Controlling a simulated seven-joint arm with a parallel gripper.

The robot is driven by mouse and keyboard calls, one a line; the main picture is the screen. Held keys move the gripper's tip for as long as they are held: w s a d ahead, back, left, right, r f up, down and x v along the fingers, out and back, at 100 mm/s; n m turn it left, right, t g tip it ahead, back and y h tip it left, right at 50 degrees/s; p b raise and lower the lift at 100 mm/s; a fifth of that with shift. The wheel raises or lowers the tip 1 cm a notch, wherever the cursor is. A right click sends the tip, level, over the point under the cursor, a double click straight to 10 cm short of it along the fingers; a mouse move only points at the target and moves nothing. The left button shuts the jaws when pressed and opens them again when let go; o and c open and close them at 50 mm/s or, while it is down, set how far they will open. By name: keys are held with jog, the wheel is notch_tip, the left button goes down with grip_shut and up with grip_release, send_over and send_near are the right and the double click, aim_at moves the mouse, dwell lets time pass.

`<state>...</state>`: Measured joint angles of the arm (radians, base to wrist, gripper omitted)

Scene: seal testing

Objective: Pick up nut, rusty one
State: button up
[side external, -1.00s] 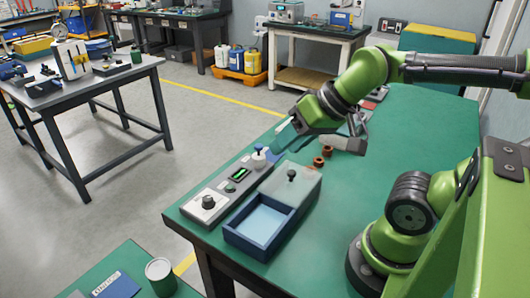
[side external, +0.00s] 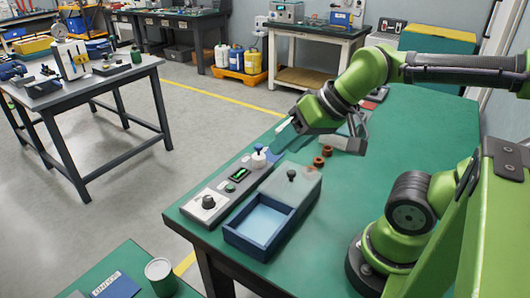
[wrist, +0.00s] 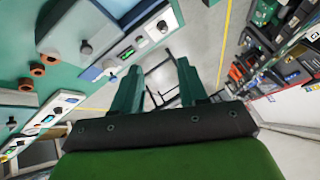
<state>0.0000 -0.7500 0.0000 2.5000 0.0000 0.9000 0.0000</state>
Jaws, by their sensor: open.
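In the side view one nut (side external: 326,151) is farther back and the other nut (side external: 318,162) is nearer the camera. My gripper (side external: 279,146) is above the bench, left of the nuts and above the instrument strip. Its two teal fingers (wrist: 157,88) are apart in the wrist view, with nothing between them.
A blue tray (side external: 238,239) with a part-slid frosted lid (side external: 290,186) lies in front of the nuts. A grey instrument box (side external: 208,204) with knob and display runs along the bench's left edge.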

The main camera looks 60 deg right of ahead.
jog(key=o, duration=0.4)
jog(key=shift+d, duration=0.1)
